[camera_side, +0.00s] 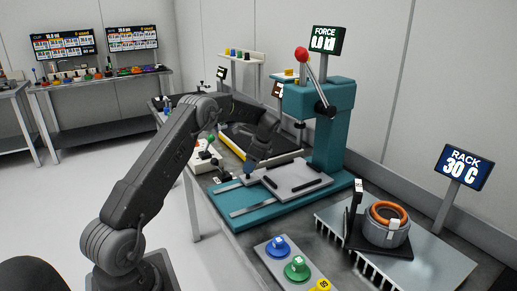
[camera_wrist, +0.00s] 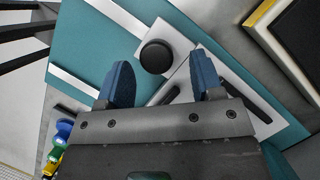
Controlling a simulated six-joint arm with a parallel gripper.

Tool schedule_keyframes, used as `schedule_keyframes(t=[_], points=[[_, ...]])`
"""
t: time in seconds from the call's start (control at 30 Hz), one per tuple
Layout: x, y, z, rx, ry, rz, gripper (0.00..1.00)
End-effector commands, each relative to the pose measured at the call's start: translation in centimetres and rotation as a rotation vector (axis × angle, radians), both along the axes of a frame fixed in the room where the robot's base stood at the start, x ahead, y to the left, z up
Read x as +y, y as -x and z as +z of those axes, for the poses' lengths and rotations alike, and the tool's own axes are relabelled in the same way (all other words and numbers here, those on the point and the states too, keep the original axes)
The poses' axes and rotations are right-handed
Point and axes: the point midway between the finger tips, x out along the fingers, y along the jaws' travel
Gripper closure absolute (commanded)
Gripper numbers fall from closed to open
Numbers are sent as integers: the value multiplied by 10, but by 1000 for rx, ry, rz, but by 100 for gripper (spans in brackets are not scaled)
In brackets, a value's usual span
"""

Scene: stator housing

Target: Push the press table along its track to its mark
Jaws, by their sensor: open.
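The press table (camera_side: 297,172) is a light grey plate with two black bars, sitting on the teal press base (camera_side: 282,204) with pale rails (camera_side: 252,209) running out to the left. In the wrist view the plate (camera_wrist: 232,68) lies below my fingers, with a round black knob (camera_wrist: 155,56) near its end. My gripper (camera_side: 254,165) is over the left end of the plate. Its blue fingers are apart in the wrist view (camera_wrist: 163,75), with the knob between and just beyond the tips. I cannot tell whether they touch it. No mark on the track can be made out.
The teal press column (camera_side: 334,125) with a red-knobbed lever (camera_side: 302,54) stands behind the plate. A copper-ringed housing (camera_side: 387,225) on a rack is to the right. Blue, green and yellow parts (camera_side: 296,268) stand in front. A yellow-edged black tray (camera_side: 235,146) lies behind left.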

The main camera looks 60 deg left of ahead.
Motion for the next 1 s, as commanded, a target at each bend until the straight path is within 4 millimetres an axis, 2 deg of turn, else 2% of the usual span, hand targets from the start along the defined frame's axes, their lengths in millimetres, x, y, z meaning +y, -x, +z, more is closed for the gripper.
schedule_keyframes(t=[0.3,0.5,0.7,1.0], points=[[-19,-20,67,-6,-2,-2,40],[-29,-30,97,-5,-1,-2,40],[-33,-33,110,-3,-1,-1,40],[-33,-33,111,-3,0,-1,40]])
